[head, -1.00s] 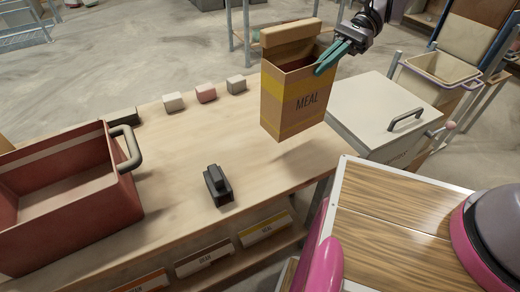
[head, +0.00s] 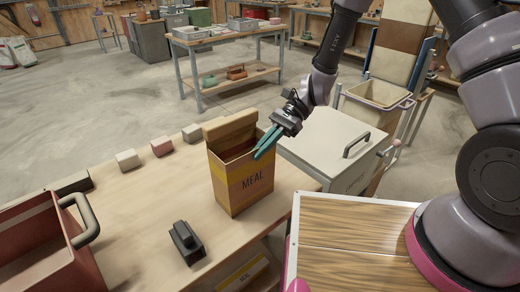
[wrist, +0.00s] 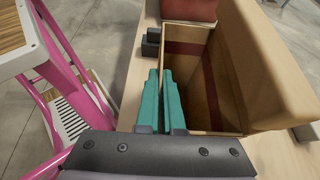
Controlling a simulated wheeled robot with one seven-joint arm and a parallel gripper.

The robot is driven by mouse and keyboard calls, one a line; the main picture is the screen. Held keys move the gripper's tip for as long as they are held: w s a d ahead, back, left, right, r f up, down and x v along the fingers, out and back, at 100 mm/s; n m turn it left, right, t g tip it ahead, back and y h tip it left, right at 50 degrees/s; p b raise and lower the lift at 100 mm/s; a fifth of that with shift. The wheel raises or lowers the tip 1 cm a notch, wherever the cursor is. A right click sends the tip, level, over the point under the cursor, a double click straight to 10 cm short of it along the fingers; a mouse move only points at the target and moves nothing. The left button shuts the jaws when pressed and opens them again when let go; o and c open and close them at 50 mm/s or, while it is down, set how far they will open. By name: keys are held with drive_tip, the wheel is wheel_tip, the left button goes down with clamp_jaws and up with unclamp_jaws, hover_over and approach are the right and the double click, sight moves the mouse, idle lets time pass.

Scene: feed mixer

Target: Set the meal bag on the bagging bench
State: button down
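The meal bag (head: 240,172) is an open-topped tan and yellow paper bag marked MEAL. It is upright at the right part of the wooden bagging bench (head: 145,205), with its base at or very close to the top. My gripper (head: 266,142) comes from the upper right, its teal fingers close together at the bag's right rim. In the wrist view, the fingers (wrist: 162,100) lie along the bag's side wall, pinching it. The bag (wrist: 230,65) shows its empty-looking inside there; its base is hidden.
A red crate (head: 50,250) with a grey handle stands at the bench's left. A small black device (head: 186,242) lies in front of the bag. Several small blocks (head: 162,147) line the back edge. A white lidded bin (head: 325,142) stands close right of the bench.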

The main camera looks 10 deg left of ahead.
drive_tip(key=c, duration=1.1)
unclamp_jaws()
drive_tip(key=shift+f, duration=0.1)
drive_tip(key=shift+o, duration=0.2)
drive_tip(key=shift+r, duration=0.2)
drive_tip(key=v, duration=1.2)
drive_tip(key=s+d+r+n+t+h, duration=0.2)
drive_tip(key=d+r+t, duration=0.6)
drive_tip(key=d+r, duration=0.5)
drive_tip(key=s+d+r+n+t+h, duration=0.1)
drive_tip(key=s+d+r+t+h, duration=0.3)
drive_tip(key=d+r+t, duration=0.4)
drive_tip(key=s+d+r, duration=0.1)
drive_tip(key=d+r, duration=0.5)
drive_tip(key=shift+r+n+t, duration=0.25)
drive_tip(key=shift+n+t, duration=0.05)
drive_tip(key=shift+n, duration=0.1)
